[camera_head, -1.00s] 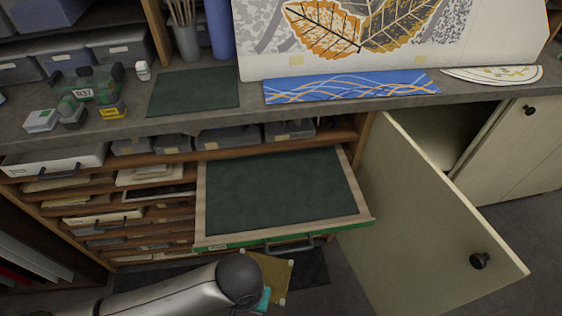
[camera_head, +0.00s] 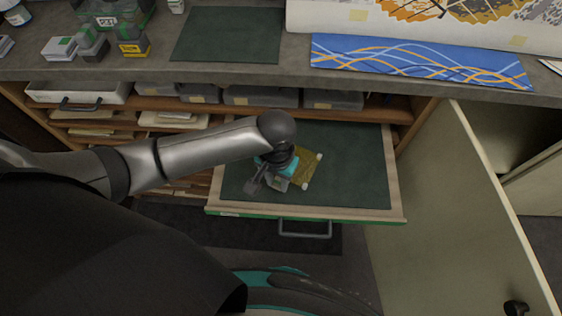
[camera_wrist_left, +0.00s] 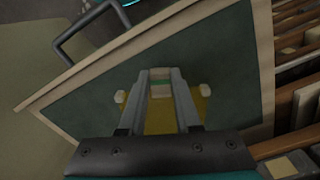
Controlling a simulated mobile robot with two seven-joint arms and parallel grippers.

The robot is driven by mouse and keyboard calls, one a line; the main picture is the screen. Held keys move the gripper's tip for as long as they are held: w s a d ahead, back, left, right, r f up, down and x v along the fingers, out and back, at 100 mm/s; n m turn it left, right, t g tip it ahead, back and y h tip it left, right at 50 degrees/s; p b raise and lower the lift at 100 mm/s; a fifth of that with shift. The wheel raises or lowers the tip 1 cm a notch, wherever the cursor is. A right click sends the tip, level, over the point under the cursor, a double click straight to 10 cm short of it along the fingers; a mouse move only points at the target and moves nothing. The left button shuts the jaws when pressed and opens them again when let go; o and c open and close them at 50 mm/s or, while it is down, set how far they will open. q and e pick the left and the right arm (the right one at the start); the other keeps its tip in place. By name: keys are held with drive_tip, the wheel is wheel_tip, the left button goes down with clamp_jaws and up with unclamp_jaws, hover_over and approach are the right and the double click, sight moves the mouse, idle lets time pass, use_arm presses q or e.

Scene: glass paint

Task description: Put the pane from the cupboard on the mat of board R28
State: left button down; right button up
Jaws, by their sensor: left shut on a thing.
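A small amber-yellow pane (camera_head: 306,163) with pale corner pieces is over the dark green mat (camera_head: 355,160) of a pulled-out board. My left gripper (camera_head: 284,174) is shut on the pane, above the middle of the mat. In the left wrist view the gripper's fingers (camera_wrist_left: 160,78) lie across the pane (camera_wrist_left: 158,121), with the mat (camera_wrist_left: 100,100) beyond. I cannot tell whether the pane touches the mat. The board has a pale wooden rim and a green front edge; its label is too small to read. My right gripper is not in view.
The cupboard door (camera_head: 455,210) stands open at the right of the board. The worktop above holds another dark green mat (camera_head: 228,35), a blue patterned strip (camera_head: 415,62) and several small boxes. The drawer handle (camera_head: 305,232) sticks out in front.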

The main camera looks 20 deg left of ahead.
use_arm(q)
drive_tip(key=w, duration=0.2)
drive_tip(key=w+a, duration=0.1)
drive_tip(key=w, duration=0.1)
drive_tip(key=w+b, duration=0.1)
drive_tip(key=w, duration=0.1)
drive_tip(key=shift+w+a, duration=0.1)
drive_tip(key=shift+a, duration=0.25)
drive_tip(key=f+b, duration=0.1)
drive_tip(key=f, duration=0.2)
drive_tip(key=shift+w+f+b, duration=0.15)
drive_tip(key=shift+w+b, duration=0.05)
drive_tip(key=shift+b, duration=0.1)
drive_tip(key=shift+f, duration=0.1)
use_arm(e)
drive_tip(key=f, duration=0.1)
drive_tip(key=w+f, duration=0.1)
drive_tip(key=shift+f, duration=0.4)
use_arm(q)
drive_tip(key=shift+f, duration=0.15)
drive_tip(key=c, duration=0.6)
unclamp_jaws()
drive_tip(key=shift+a, duration=0.1)
